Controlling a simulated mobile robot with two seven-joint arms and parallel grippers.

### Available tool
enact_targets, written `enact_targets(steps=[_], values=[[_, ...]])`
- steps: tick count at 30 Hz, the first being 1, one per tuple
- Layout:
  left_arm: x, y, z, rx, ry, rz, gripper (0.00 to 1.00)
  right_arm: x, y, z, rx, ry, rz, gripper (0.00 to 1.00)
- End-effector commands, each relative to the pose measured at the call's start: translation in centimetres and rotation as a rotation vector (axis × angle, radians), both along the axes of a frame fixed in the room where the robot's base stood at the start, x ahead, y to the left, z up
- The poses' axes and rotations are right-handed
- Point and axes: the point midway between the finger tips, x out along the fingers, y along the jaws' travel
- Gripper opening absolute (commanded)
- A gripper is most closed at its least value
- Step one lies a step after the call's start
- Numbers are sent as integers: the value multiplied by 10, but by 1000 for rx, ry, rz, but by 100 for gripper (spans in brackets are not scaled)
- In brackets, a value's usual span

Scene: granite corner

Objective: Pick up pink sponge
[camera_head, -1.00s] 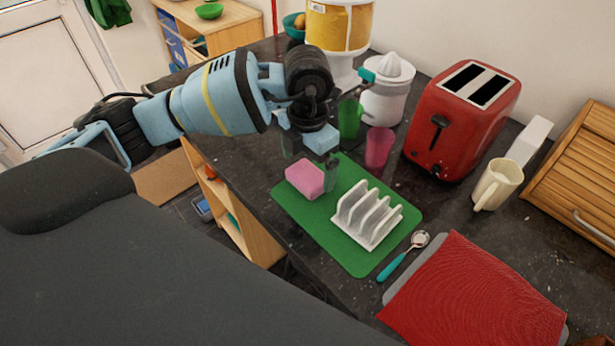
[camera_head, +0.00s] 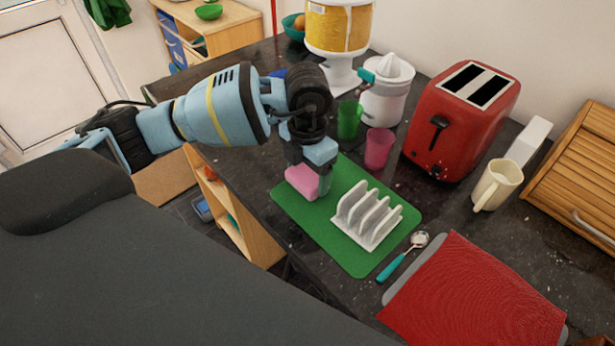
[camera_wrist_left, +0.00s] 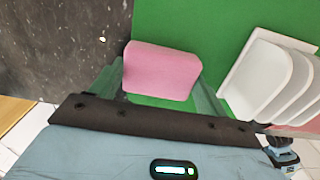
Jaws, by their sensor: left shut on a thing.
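The pink sponge (camera_head: 302,181) sits on the green mat (camera_head: 350,258), near the mat's far left corner. My left gripper (camera_head: 310,182) has come down over it from above and is shut on it. In the left wrist view the sponge (camera_wrist_left: 161,71) lies between the two fingers (camera_wrist_left: 160,85), with green mat showing around it. The gripper hides the sponge's upper right part in the head view. My right gripper is not in view.
A white toast rack (camera_head: 367,215) stands on the mat right of the sponge. A pink cup (camera_head: 379,149), a green cup (camera_head: 349,119), a juicer (camera_head: 388,95) and a red toaster (camera_head: 462,120) stand behind. A teal-handled spoon (camera_head: 402,258) and red cloth (camera_head: 475,295) lie nearer.

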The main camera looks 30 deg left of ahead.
Motion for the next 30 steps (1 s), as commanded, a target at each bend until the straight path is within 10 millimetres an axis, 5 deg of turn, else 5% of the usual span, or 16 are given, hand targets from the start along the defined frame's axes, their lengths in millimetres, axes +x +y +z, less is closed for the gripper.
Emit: enact_targets(steps=[8,16,30], values=[[0,0,5,-1,-2,0,51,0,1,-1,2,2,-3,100],[1,0,36,0,-4,-1,51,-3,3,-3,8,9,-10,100],[-100,-30,45,-1,-1,-5,51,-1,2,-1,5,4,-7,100]])
